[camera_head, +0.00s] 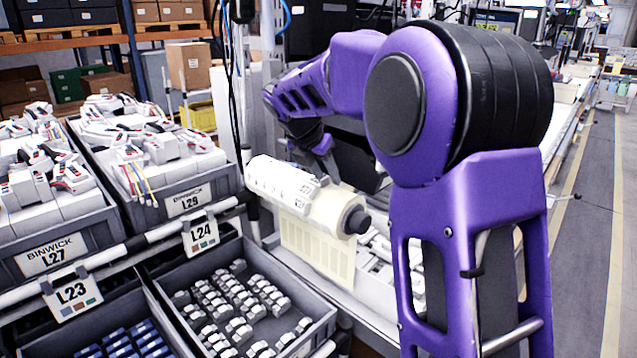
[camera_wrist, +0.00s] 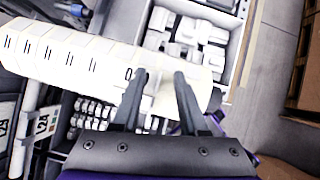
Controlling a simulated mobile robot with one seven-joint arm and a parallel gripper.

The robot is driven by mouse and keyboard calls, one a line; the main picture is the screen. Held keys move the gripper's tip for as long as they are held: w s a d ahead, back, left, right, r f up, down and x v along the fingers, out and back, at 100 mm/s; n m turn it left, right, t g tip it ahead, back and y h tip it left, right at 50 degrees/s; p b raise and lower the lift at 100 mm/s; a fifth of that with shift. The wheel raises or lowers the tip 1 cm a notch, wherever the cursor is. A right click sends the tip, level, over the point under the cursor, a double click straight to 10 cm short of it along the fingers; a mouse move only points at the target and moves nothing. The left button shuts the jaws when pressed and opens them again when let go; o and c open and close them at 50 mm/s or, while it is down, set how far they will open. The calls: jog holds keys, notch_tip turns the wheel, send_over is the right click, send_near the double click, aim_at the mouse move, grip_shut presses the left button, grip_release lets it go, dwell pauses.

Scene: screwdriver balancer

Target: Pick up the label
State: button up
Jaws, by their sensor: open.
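A roll of white labels (camera_head: 290,190) lies across a holder in the head view, with a printed strip (camera_head: 320,252) hanging from it. The roll also spans the upper left and middle of the wrist view (camera_wrist: 70,55), showing rows of dark print. A label with a dark character (camera_wrist: 128,74) is on the roll beside the left fingertip. My gripper (camera_wrist: 159,78) is open, its two dark fingers over the roll with white surface between them. I cannot tell whether the fingertips touch it. In the head view my gripper (camera_head: 325,165) is just above the roll, partly hidden.
Grey bins with white devices (camera_head: 165,150) stand at left, above a bin of small grey parts (camera_head: 235,305). Tag L24 (camera_head: 200,235) hangs on the rack rail near the roll. A tray of white parts (camera_wrist: 190,40) lies beyond the roll. Open floor (camera_head: 590,220) is at right.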

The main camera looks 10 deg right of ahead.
grip_shut()
dwell(1.3)
